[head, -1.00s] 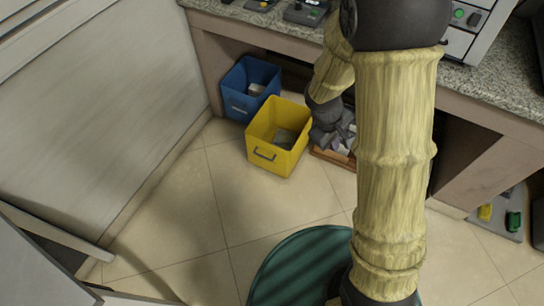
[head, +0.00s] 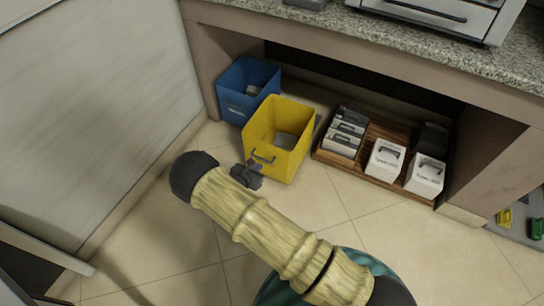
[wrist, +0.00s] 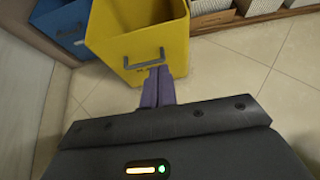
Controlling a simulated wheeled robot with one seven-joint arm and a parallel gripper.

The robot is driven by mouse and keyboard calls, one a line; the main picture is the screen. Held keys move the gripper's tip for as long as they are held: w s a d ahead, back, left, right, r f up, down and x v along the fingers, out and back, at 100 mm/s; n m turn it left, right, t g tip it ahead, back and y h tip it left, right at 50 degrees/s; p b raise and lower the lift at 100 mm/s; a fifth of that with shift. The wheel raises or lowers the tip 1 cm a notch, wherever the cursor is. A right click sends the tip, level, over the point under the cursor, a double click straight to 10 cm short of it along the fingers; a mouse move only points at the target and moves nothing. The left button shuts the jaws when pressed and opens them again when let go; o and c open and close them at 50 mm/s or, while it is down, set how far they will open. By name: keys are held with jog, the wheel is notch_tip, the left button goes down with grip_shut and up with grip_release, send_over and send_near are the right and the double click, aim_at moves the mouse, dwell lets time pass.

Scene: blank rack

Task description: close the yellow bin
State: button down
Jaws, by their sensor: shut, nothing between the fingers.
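The yellow bin (head: 272,161) is an open-topped box on the floor under the counter, with a grey handle on its front face. A grey item lies inside it. In the wrist view the yellow bin (wrist: 140,45) fills the upper middle, and its handle is just beyond my fingertips. My gripper (head: 252,166) is shut and empty, low in front of the bin's front face near the handle. In the wrist view my gripper (wrist: 158,72) shows its purple-grey fingers together, overlapping the lower part of the bin's front. I cannot tell whether they touch it.
A blue bin (head: 240,92) stands behind and left of the yellow one. A wooden rack (head: 345,162) with several white and dark boxes is to the right. The stone counter (head: 400,32) overhangs behind. A grey panel wall (head: 95,100) stands left. Floor in front is clear.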

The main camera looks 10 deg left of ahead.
jog(key=shift+a, duration=0.1)
jog(key=b, duration=0.4)
send_near(275, 149)
notch_tip(275, 149, down, 3)
jog(key=w, duration=0.1)
jog(key=w+d+b, duration=0.2)
jog(key=w, duration=0.1)
jog(key=shift+f, duration=0.1)
jog(key=shift+w, duration=0.5)
jog(key=shift+w+d, duration=0.1)
